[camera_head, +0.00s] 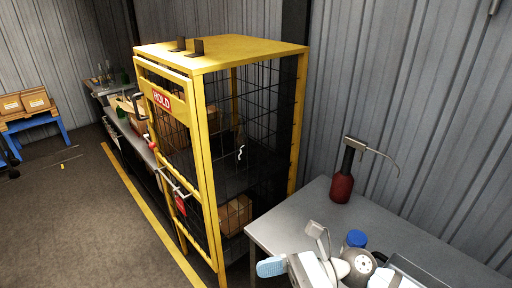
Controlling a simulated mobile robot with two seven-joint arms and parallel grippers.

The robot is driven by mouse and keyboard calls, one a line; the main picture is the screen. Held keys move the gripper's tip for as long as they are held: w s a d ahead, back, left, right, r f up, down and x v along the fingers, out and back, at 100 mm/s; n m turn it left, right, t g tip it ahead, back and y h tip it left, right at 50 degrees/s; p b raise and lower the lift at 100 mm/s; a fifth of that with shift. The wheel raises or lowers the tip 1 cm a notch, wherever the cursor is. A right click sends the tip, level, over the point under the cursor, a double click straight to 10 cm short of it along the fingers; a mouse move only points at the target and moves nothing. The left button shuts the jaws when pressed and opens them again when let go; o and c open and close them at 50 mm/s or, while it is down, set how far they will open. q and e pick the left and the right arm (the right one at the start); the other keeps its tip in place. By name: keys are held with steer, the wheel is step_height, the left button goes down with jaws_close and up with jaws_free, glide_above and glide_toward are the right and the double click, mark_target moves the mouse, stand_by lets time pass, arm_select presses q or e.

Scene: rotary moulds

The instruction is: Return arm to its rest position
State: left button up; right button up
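An arm of mine comes in at the bottom right, over the grey table (400,232); I take it to be my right arm. Its white and grey end, with my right gripper (308,266), is at the table's near left edge. The fingers are partly cut off by the frame and overlap other parts, so I cannot tell whether they are open or shut, or whether they hold anything. My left gripper is not in view.
A dark red oil can (342,188) with a long spout stands at the table's back. A blue-capped container (356,239) is close behind my arm. A yellow mesh cage (213,165) marked HOLD stands left of the table. Open floor (75,220) lies farther left.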

steer(key=w+d+f+m+t+h+p, duration=0.1)
steer(key=w+d+f+m+t, duration=0.15)
steer(key=m+t, duration=1)
steer(key=w+d+f+m+t+h+p, duration=0.1)
steer(key=w+d+m+t+h, duration=0.4)
steer(key=m, duration=1.3)
steer(key=s+d+f+m+g+h+p, duration=0.1)
steer(key=s+d+f+m+h, duration=0.3)
steer(key=s+f+m, duration=0.3)
steer(key=s+d+f+m+g+h, duration=0.2)
steer(key=s+d+f+m, duration=0.3)
steer(key=f+m, duration=0.7)
steer(key=shift+s+f+m+h+p, duration=0.35)
steer(key=shift+s+m+h+p, duration=0.1)
steer(key=shift+s+h, duration=0.5)
